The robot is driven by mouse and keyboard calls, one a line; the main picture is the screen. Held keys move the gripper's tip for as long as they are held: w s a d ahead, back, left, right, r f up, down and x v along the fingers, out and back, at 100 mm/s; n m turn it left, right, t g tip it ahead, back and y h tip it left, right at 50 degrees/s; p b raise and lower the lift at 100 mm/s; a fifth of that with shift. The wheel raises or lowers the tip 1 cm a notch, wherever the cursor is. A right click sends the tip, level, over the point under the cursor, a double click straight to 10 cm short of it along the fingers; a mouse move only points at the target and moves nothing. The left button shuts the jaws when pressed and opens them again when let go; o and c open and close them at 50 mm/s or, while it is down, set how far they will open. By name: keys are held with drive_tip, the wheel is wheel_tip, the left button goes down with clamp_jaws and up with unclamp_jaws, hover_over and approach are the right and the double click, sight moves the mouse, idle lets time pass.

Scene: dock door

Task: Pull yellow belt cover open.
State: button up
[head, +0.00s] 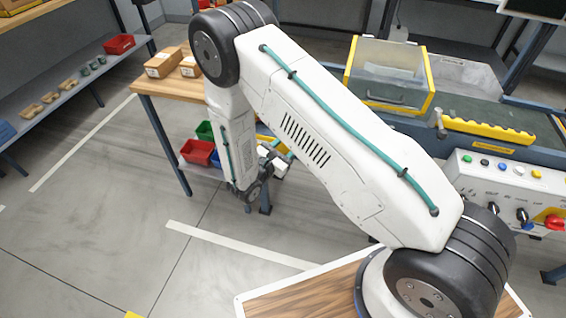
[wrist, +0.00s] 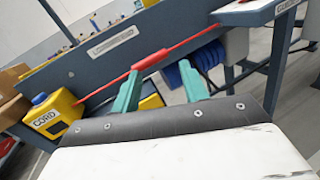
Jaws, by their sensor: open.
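The yellow belt cover (head: 431,88) is a clear box-like guard with yellow edges, standing over the left end of the dark green conveyor belt (head: 475,105) in the head view. In the head view, my gripper is low to the left of the conveyor, partly hidden by my arm, well apart from the cover. The wrist view does not show the cover.
A control box (head: 500,185) with buttons is on the conveyor's near side, beside a yellow rail (head: 487,130). A wooden table (head: 180,86) holds cartons. In the wrist view are a yellow CORD box (wrist: 52,116), a slanting red bar (wrist: 185,45) and blue coils (wrist: 180,74).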

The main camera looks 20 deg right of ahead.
drive_tip(key=s+a+f+n+t+y, duration=0.1)
drive_tip(key=a+f+n+t+y, duration=0.15)
drive_tip(key=f, duration=0.45)
drive_tip(key=s+a+f+n+t+y, duration=0.1)
drive_tip(key=a+f+n+t+y, duration=0.1)
drive_tip(key=f+n, duration=0.3)
drive_tip(key=w+d+f+m, duration=0.1)
drive_tip(key=w+d, duration=0.3)
drive_tip(key=w, duration=0.2)
drive_tip(key=shift+w+d+f, duration=0.15)
drive_tip(key=shift+d+f, duration=0.05)
clamp_jaws()
